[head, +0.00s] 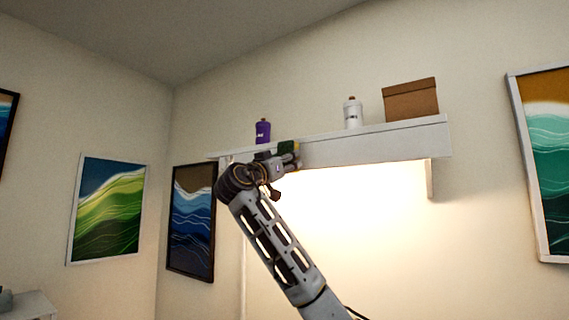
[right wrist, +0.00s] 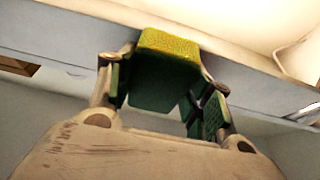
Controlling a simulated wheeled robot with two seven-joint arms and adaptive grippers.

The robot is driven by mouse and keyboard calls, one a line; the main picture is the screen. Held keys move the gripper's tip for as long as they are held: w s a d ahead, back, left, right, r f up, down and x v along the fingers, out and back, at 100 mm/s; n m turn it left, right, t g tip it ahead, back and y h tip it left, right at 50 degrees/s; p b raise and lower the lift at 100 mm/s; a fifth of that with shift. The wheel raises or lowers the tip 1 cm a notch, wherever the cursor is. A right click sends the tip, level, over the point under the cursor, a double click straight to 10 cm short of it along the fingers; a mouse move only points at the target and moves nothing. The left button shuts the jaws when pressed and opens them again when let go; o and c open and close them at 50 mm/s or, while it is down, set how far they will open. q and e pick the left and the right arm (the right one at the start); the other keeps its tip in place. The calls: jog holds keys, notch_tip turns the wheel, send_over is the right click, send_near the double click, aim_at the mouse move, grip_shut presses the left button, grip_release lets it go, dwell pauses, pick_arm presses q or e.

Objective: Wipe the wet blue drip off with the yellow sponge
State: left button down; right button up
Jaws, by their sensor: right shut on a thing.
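The yellow sponge (right wrist: 168,48), with a dark green side, is gripped between the two fingers of my right gripper (right wrist: 163,88). In the head view my right gripper (head: 277,163) is raised to the front of the white wall shelf (head: 375,140), near its left end. A bit of the sponge (head: 288,147) shows there at the shelf's front face. In the right wrist view the sponge overlaps the shelf's edge band (right wrist: 60,38); I cannot tell whether it touches. No blue drip can be made out in either view. My left gripper is not in view.
On the shelf stand a purple bottle (head: 263,131), a white bottle (head: 353,113) and a brown box (head: 410,100). A bright light glows beneath the shelf, and a bracket (head: 430,178) hangs at its right. Framed wave pictures (head: 190,222) hang on the walls.

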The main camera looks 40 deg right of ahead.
aim_at(301, 157)
jog(key=shift+s+d+f+b, duration=0.1)
jog(key=shift+s+d+b, duration=0.2)
jog(key=shift+s+b, duration=0.3)
jog(key=shift+s+d+b, duration=0.25)
jog(key=shift+s+b, duration=0.1)
jog(key=shift+s, duration=0.15)
jog(key=shift+s+d+b, duration=0.2)
jog(key=shift+s+b, duration=0.1)
jog(key=shift+s, duration=0.15)
jog(key=shift+w+a+p, duration=0.2)
jog(key=shift+w+p, duration=0.1)
jog(key=shift+w, duration=0.05)
jog(key=shift+w+a+p, duration=0.3)
jog(key=shift+w+p, duration=0.05)
jog(key=shift+w, duration=0.3)
jog(key=shift+w+a+p, duration=0.25)
jog(key=shift+w+p, duration=0.1)
jog(key=shift+w, duration=0.3)
jog(key=shift+w, duration=0.15)
